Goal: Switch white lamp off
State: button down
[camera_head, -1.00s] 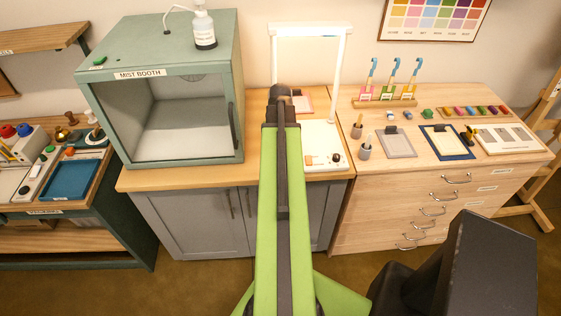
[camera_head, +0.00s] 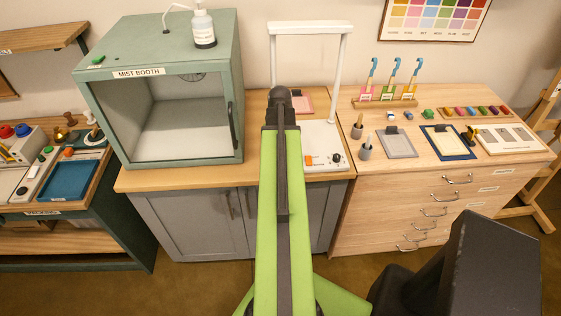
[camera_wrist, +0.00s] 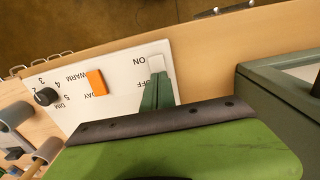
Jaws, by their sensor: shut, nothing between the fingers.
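The white lamp (camera_head: 344,80) stands on the counter as an upright frame over a flat white base. Its top bar looks unlit in the head view. In the wrist view, its control panel (camera_wrist: 115,85) carries a white switch (camera_wrist: 156,63) between the ON and OFF labels, an orange day/warm switch (camera_wrist: 96,82) and a black dim dial (camera_wrist: 46,97). My gripper (camera_wrist: 158,78) is shut and empty, its tips at the OFF side of the white switch. They seem to touch it and hide part of it. My arm hides the gripper in the head view.
The mist booth (camera_head: 160,73) stands close on the left of the lamp. On the right, the drawer cabinet top holds brush cups (camera_head: 365,147), a grey clipboard (camera_head: 397,143) and a rack of coloured brushes (camera_head: 385,103). Wooden counter edge (camera_head: 180,181) is clear in front.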

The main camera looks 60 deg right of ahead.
notch_tip(320, 180, up, 7)
jog(key=p, duration=0.6)
jog(key=shift+p, duration=0.4)
jog(key=shift+f, duration=0.1)
